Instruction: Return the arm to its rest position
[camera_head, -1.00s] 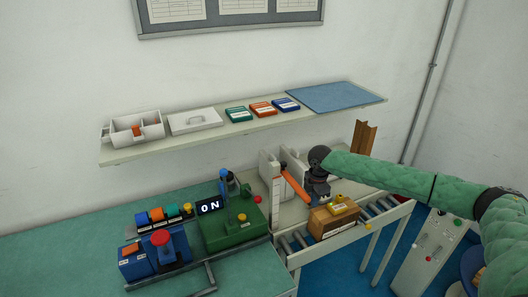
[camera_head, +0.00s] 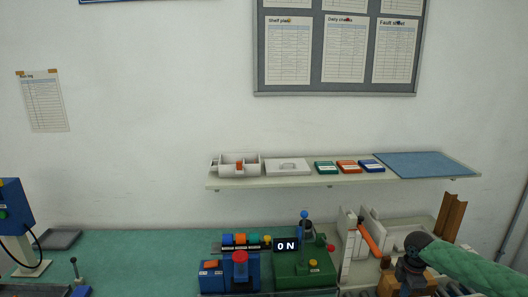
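My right arm, in a green quilted sleeve, comes in from the right edge. Its dark wrist and gripper (camera_head: 411,264) are at the lower right, over the roller conveyor and in front of a wooden block (camera_head: 388,284). The fingers are too small and dark to tell whether they are open or shut. My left arm and gripper are not in view.
A green bench (camera_head: 130,246) runs along the wall, with a green unit (camera_head: 300,268) showing "ON" and a blue unit (camera_head: 228,274). A wall shelf (camera_head: 300,181) holds a white divided tray, a lid, coloured boxes and a blue mat (camera_head: 425,164). An orange bar (camera_head: 368,238) stands left of the wrist.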

